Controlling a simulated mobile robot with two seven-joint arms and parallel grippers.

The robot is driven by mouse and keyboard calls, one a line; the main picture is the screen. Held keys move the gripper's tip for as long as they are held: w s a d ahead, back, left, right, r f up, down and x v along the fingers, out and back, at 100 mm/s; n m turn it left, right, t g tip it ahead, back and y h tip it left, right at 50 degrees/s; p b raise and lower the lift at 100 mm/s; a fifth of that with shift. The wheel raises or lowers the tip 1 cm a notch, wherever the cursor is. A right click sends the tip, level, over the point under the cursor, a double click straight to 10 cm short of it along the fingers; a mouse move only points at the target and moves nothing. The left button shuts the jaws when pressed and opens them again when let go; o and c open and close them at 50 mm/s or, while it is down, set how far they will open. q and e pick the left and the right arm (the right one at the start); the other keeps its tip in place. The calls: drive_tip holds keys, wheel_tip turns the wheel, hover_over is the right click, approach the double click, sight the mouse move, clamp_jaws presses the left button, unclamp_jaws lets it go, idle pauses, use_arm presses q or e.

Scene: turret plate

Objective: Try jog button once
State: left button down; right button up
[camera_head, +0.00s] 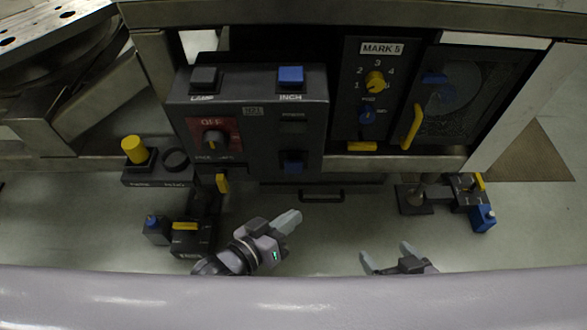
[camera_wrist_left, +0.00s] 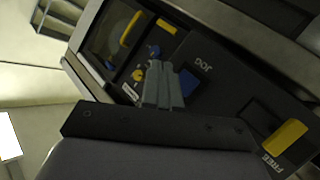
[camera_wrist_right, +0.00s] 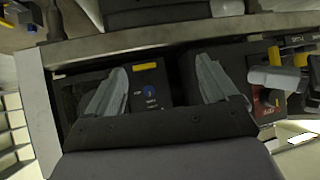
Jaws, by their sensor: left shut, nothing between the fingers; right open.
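In the left wrist view a blue button (camera_wrist_left: 188,82) sits beside the word JOG on a dark panel.
Another blue button (camera_head: 291,76) marked INCH and a dark button (camera_head: 204,78) are on the box top. A red OFF switch (camera_head: 213,138) is on its front. The MARK 5 panel (camera_head: 380,90) and a yellow handle (camera_head: 411,127) are right. A yellow button (camera_head: 134,149) is left.

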sight(294, 167)
use_arm(q)
drive_tip(key=w+b, duration=0.4)
drive_tip(key=w, duration=0.4)
drive_tip(key=shift+w+b, duration=0.4)
use_arm(e)
drive_tip(key=a, duration=0.1)
drive_tip(key=w+a, duration=0.1)
drive_tip(key=a+n+t+y, duration=0.1)
drive_tip(key=shift+w+r, duration=0.35)
drive_tip(key=shift+d+f, duration=0.1)
idle(0.5)
idle(0.7)
use_arm(q)
drive_tip(key=shift+w, duration=0.45)
